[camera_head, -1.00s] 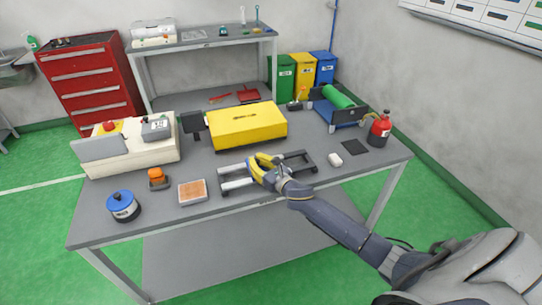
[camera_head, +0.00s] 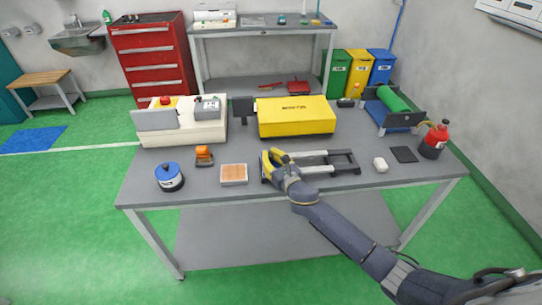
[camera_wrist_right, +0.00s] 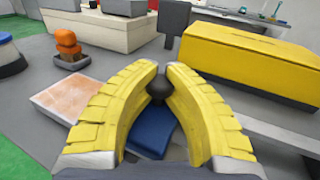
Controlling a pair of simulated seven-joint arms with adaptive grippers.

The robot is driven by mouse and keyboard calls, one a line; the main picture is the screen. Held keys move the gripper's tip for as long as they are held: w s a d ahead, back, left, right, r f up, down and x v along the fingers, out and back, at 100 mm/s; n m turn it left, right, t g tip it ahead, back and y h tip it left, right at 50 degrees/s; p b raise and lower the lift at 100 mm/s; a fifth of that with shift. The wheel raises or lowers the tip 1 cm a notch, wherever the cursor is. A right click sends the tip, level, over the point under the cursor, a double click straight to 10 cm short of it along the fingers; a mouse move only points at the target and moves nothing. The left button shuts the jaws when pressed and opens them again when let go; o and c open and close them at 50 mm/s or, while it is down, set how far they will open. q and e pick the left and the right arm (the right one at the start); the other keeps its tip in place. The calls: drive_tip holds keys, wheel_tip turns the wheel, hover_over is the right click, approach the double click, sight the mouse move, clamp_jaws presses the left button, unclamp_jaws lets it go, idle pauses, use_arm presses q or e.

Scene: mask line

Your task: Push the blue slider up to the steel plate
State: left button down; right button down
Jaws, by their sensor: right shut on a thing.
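My right gripper (camera_head: 272,157) is at the left end of a rail frame (camera_head: 325,153) with pale bars and dark ends. In the right wrist view its yellow fingers are shut on a black knob (camera_wrist_right: 158,89). The knob stands over the blue slider (camera_wrist_right: 154,134), which shows between the fingers and is partly hidden by them. In the head view the fingers hide the slider. I cannot make out the steel plate, nor whether the slider touches it. My left gripper is not in view.
A white tray with an orange top (camera_head: 234,174) lies just left of the frame. A yellow box-shaped machine (camera_head: 296,120) stands behind it. A blue-topped pot (camera_head: 169,177) stands far left.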

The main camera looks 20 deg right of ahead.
drive_tip(key=c, duration=1.5)
unclamp_jaws()
drive_tip(key=shift+a+r, duration=0.35)
drive_tip(key=shift+a, duration=0.05)
drive_tip(key=o, duration=0.4)
drive_tip(key=shift+d+f, duration=0.15)
drive_tip(key=shift+f, duration=0.05)
drive_tip(key=shift+v, duration=6.05)
